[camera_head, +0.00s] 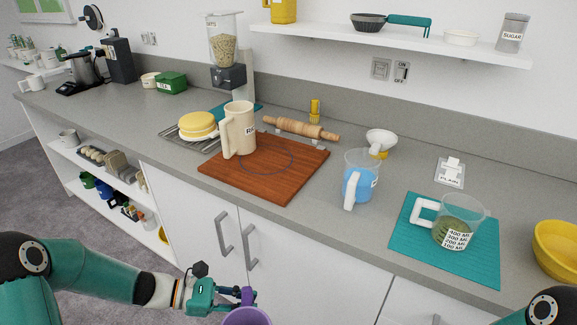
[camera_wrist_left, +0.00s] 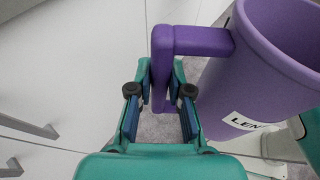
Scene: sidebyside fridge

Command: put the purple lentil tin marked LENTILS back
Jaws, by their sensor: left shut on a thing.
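The purple lentil tin (camera_head: 250,317) is at the bottom edge of the head view, mostly cut off, in front of the white cabinet doors and below the counter top. In the left wrist view the tin (camera_wrist_left: 265,75) is large at the right, with an open top and a white label of which "LEN" shows. Its purple handle stands between the fingers of my left gripper (camera_wrist_left: 160,92), which is shut on that handle. My left gripper (camera_head: 238,301) also shows at the bottom of the head view. My right gripper is out of view.
The grey counter holds a wooden board (camera_head: 285,180) with a cream jug (camera_head: 238,130), a blue-filled jug (camera_head: 360,180), a teal mat (camera_head: 410,245) with a measuring jug (camera_head: 460,215), and a yellow bowl (camera_head: 558,247). A wall shelf (camera_head: 410,42) is above. Cabinet handles (camera_head: 249,246) stick out near my left gripper.

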